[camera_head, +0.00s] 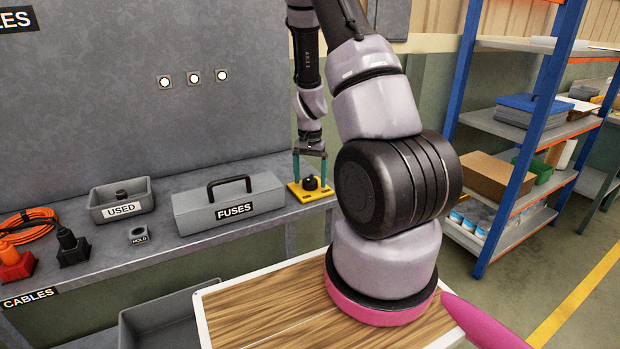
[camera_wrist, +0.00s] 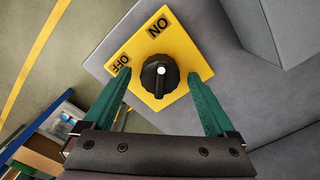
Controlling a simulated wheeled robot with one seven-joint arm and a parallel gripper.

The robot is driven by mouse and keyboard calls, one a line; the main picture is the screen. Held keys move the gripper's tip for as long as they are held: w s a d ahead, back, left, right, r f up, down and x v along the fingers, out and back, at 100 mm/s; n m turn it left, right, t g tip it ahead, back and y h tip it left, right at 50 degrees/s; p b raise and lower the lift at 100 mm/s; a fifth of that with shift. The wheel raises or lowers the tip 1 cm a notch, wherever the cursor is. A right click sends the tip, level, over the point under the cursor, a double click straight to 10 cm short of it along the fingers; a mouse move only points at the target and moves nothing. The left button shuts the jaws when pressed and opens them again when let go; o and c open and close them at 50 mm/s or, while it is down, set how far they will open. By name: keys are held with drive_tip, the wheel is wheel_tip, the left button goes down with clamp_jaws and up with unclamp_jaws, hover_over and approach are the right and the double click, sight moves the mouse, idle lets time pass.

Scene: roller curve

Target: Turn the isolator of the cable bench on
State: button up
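The isolator is a yellow square plate (camera_head: 297,190) with a black round knob (camera_head: 311,183), at the right end of the grey bench. In the wrist view the plate (camera_wrist: 186,45) carries the words ON, above the knob, and OFF, to its left. The knob (camera_wrist: 160,82) has a raised grip and a white dot, which lies on the side towards ON; its exact setting is hard to tell. My gripper (camera_head: 310,178) points down over the isolator. In the wrist view its green fingers (camera_wrist: 160,74) are open, one on each side of the knob, with gaps visible.
A grey FUSES box (camera_head: 228,207) with a black handle stands left of the isolator. Further left are a USED tray (camera_head: 110,212), a small HOLD block (camera_head: 138,235) and an orange cable (camera_head: 28,222). A blue-framed shelf (camera_head: 525,150) stands at the right.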

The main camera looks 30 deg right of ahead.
wheel_tip(320, 180, up, 11)
idle(0.7)
idle(0.3)
wheel_tip(320, 180, up, 7)
drive_tip(key=t, duration=0.1)
hover_over(310, 177)
drive_tip(key=s+a, duration=0.1)
drive_tip(key=a, duration=0.2)
drive_tip(key=s+a+r+n+t+y, duration=0.2)
drive_tip(key=s+a+r, duration=0.25)
drive_tip(key=r, duration=0.45)
drive_tip(key=s+a+r+n+t, duration=0.1)
drive_tip(key=s+a+r+t, duration=0.1)
drive_tip(key=s+r, duration=0.3)
drive_tip(key=s+a+r+n+t, duration=0.1)
drive_tip(key=s+a+r+t, duration=0.1)
drive_tip(key=s+r, duration=0.3)
drive_tip(key=s+a, duration=0.1)
drive_tip(key=s, duration=0.2)
drive_tip(key=shift+s+a+r+n, duration=0.3)
drive_tip(key=shift+s+r, duration=0.1)
